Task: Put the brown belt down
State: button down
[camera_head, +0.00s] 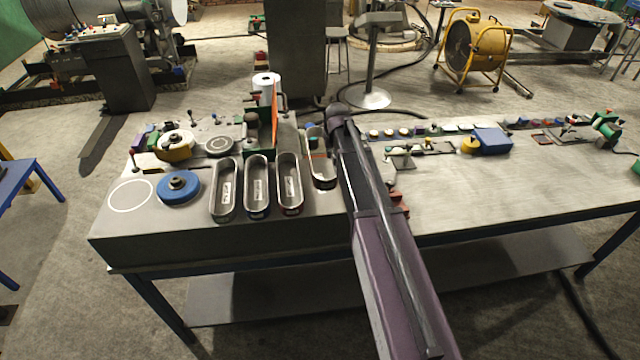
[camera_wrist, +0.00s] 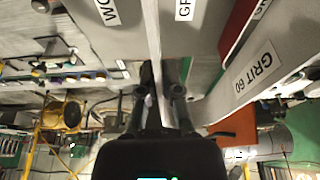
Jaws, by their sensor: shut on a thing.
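My gripper (camera_wrist: 157,75) is shut on a thin, pale strip (camera_wrist: 153,35) that runs up between its fingers in the wrist view. This strip looks like the edge of a belt, but its brown face does not show clearly. In the head view my arm reaches over the bench to the right of the row of oblong loops, and its fingertips are hidden. The rightmost loop (camera_head: 320,172), with a brownish-grey rim, stands right beside my arm and is probably the brown belt. I cannot tell whether its lower edge touches the bench.
Three more oblong loops with labels, (camera_head: 223,190), (camera_head: 257,187) and (camera_head: 290,183), stand to the left. A blue disc (camera_head: 180,187) and an empty ring mark (camera_head: 131,195) are farther left. An orange upright panel (camera_head: 275,122) stands behind. The bench (camera_head: 500,190) is clear at front right.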

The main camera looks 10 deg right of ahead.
jog(key=b, duration=0.6)
send_over(331, 176)
jog(key=s, duration=0.3)
jog(key=f, duration=0.6)
jog(key=shift+w+a+f, duration=0.15)
jog(key=shift+w+a, duration=0.05)
jog(key=shift+a, duration=0.1)
jog(key=shift+f+b, duration=1.9)
jog(key=shift+b, duration=0.15)
jog(key=shift+f, duration=0.1)
jog(key=c, duration=0.8)
grip_release()
